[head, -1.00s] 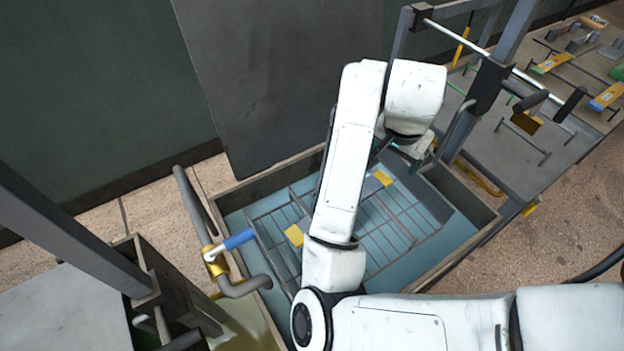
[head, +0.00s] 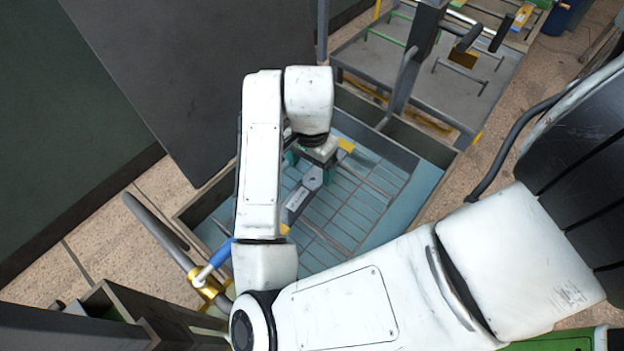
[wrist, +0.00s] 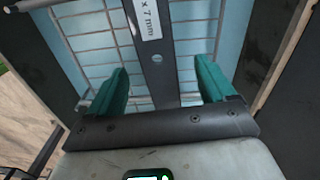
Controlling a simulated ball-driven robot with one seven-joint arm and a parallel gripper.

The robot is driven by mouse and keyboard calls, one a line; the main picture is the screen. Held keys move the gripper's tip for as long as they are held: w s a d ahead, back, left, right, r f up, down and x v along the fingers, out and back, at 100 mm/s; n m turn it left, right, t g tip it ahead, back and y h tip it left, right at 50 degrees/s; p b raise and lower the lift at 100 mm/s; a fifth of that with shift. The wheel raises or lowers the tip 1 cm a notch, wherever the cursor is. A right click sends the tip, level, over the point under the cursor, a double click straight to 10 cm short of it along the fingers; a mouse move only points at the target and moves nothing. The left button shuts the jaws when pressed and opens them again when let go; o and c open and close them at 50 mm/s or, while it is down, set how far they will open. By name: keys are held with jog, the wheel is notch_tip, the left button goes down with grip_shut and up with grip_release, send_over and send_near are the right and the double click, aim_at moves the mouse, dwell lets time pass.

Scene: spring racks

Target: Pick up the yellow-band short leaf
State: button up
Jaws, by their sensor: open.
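The leaf is a grey flat bar (head: 298,202) with a white label, lying over the wire grid in the blue-lined tank. Yellow shows at its near end (head: 284,229) and far end (head: 345,146). In the wrist view the dark bar (wrist: 158,88), with a hole and a label reading "x 7 mm", runs between my fingers. My gripper (head: 310,168) is open above the bar, with its green fingers (wrist: 162,78) on either side of it. Neither finger visibly touches it. The bar's yellow ends are outside the wrist view, and my wrist hides part of it in the head view.
The tank's raised rim (head: 425,205) surrounds the grid. A bent pipe with a blue handle (head: 222,252) stands at its left. A grey post (head: 418,50) and a rack table (head: 455,95) are beyond its far right side. A dark panel (head: 160,85) stands behind.

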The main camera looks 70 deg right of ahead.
aim_at(313, 181)
jog(key=f, duration=0.4)
jog(key=shift+s+f+p, duration=0.1)
jog(key=shift+s+p, duration=0.1)
jog(key=shift+p, duration=0.1)
jog(key=c, duration=1.5)
